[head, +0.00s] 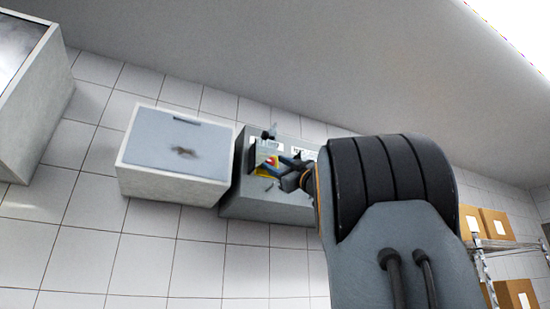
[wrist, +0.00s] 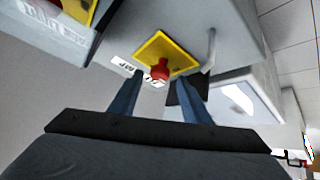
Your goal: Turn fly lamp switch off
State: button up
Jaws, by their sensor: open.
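A yellow plate with a red switch knob (wrist: 160,72) is mounted on a grey box in the wrist view. A white label (wrist: 122,62) beside it is partly hidden by a finger; its text is not fully readable. My gripper (wrist: 160,82) is open, its two blue fingers on either side of the knob in the picture. I cannot tell whether they touch it. In the head view the yellow plate (head: 262,158) shows on the grey box (head: 262,205), with my gripper (head: 287,164) close in front, partly hidden by my arm.
A second yellow plate with a red part (wrist: 82,10) shows at the wrist view's upper left, above a lettered label. In the head view, a white unit with a blue-grey top (head: 150,150) stands left of the box. A rack with cardboard boxes (head: 497,224) is at right. Tiled floor is clear below.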

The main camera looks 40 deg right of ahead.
jog(key=shift+p+x, duration=0.35)
jog(key=shift+x, duration=0.6)
jog(key=shift+d, duration=0.1)
jog(key=c, duration=1)
jog(key=n+g+y, duration=0.1)
jog(key=n+y, duration=0.1)
jog(key=n, duration=0.1)
jog(key=shift+d+y, duration=0.1)
jog(key=shift+y, duration=0.2)
jog(key=shift+n+g+y, duration=0.4)
jog(key=shift+n+y, duration=0.2)
jog(key=shift+n, duration=0.3)
jog(key=o, duration=1)
